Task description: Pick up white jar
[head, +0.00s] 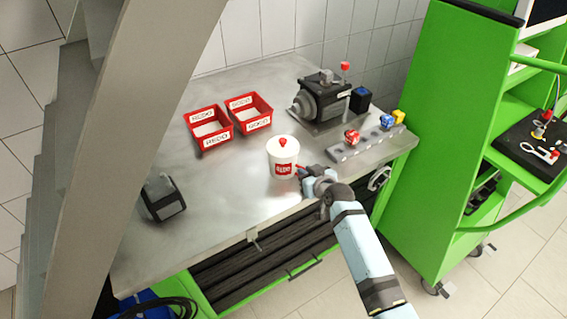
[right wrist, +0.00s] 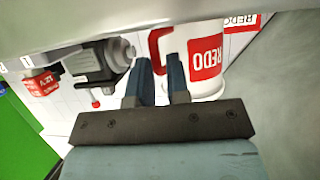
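The white jar (head: 283,160) stands upright on the metal table, with a red knob on its lid and a red REDO label. In the right wrist view, the jar (right wrist: 205,85) shows with a red handle (right wrist: 154,45) on its side. My right gripper (head: 304,173) is at the jar's right side, at the handle. In the right wrist view, its two dark fingers (right wrist: 158,62) are apart, with the handle between them; I cannot tell whether they touch it. My left gripper is not in view.
Two red bins (head: 210,131) (head: 249,112) stand behind the jar. A dark pump (head: 322,103) and a grey rail (head: 365,145) with coloured parts are at the right. A black device (head: 163,197) sits front left. A green cart (head: 450,130) stands right of the table.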

